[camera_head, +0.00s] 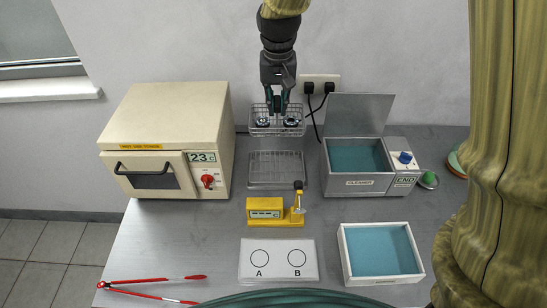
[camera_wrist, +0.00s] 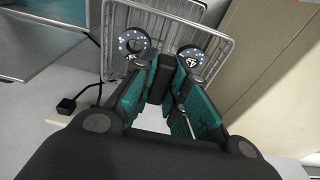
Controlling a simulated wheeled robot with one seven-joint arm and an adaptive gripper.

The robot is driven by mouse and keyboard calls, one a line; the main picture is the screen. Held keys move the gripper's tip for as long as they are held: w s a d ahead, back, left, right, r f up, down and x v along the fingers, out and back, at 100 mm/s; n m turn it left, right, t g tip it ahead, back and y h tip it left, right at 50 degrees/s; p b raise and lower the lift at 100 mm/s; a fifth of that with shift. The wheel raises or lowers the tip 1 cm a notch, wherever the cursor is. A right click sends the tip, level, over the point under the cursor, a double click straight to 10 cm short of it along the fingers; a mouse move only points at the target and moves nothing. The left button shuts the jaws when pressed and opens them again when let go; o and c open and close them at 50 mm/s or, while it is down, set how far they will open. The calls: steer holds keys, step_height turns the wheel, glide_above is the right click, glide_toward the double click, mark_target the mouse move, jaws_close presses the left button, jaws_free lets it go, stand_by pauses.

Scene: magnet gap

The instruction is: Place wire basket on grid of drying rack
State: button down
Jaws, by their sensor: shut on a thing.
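The wire basket (camera_head: 277,131) hangs from my gripper (camera_head: 277,106) behind the drying rack, near the wall. It looks about level and holds two dark round pieces (camera_head: 263,122) with shiny parts. The basket appears raised and apart from the grid.
A cream oven (camera_head: 160,115) stands left of the rack, a cleaner bath (camera_head: 358,184) with a raised lid stands right. A yellow device (camera_head: 266,209) sits in front. A power outlet (camera_head: 319,84) with black cables is on the wall behind. A teal-lined tray (camera_head: 344,262) is front right.

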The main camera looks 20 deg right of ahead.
mark_target(278, 113)
step_height(278, 113, down, 7)
steer(key=b, duration=0.2)
steer(key=shift+b, duration=0.4)
steer(key=shift+s+f+p, duration=0.1)
steer(key=shift+f+p, duration=1.2)
steer(key=shift+f, duration=3.65)
steer(key=shift+f, duration=0.1)
steer(key=c, duration=1.4)
jaws_free()
steer(key=shift+s+a+r+b, duration=0.1)
steer(key=shift+s+r+b, duration=0.25)
steer(key=shift+r, duration=1.7)
steer(key=shift+s+r+b, duration=0.15)
steer(key=shift+r+b, duration=0.3)
steer(key=shift+r, duration=1.55)
steer(key=shift+s+a+r+b, duration=0.1)
steer(key=shift+s+r+b, duration=0.25)
steer(key=shift+r, duration=1.7)
steer(key=shift+w, duration=0.1)
